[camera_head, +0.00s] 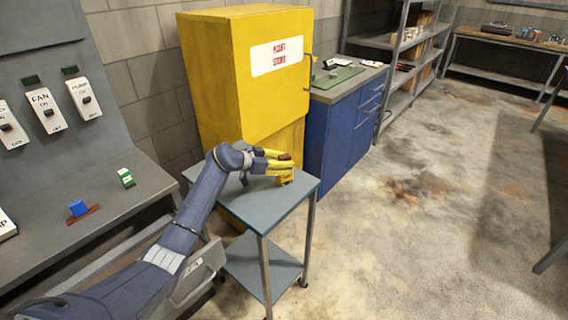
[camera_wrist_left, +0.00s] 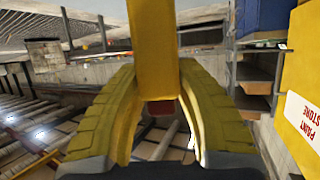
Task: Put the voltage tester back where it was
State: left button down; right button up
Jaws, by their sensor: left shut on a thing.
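My left gripper (camera_head: 284,167) is over the top of a small grey-blue cart (camera_head: 262,205), near its far end. In the left wrist view its two yellow fingers (camera_wrist_left: 160,108) close in on a yellow bar-shaped thing (camera_wrist_left: 155,45), which I take to be the voltage tester. A dark red part shows between the fingertips. In the head view the tester blends with the yellow fingers, and I cannot tell whether it touches the cart top. My right gripper is in neither view.
A yellow cabinet (camera_head: 215,85) stands behind the cart, beside a blue cabinet (camera_head: 340,130) with a green mat (camera_head: 338,77) on top. At left, a grey console (camera_head: 85,205) carries a blue block (camera_head: 78,208), a green-and-white block (camera_head: 126,178) and switches. Open floor lies at right.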

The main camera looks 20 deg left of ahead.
pick_arm(q)
jog(key=c, duration=1)
grip_release()
jog(key=shift+f, duration=0.1)
jog(key=shift+c, duration=0.2)
jog(key=shift+r, duration=0.2)
jog(key=v, duration=1.2)
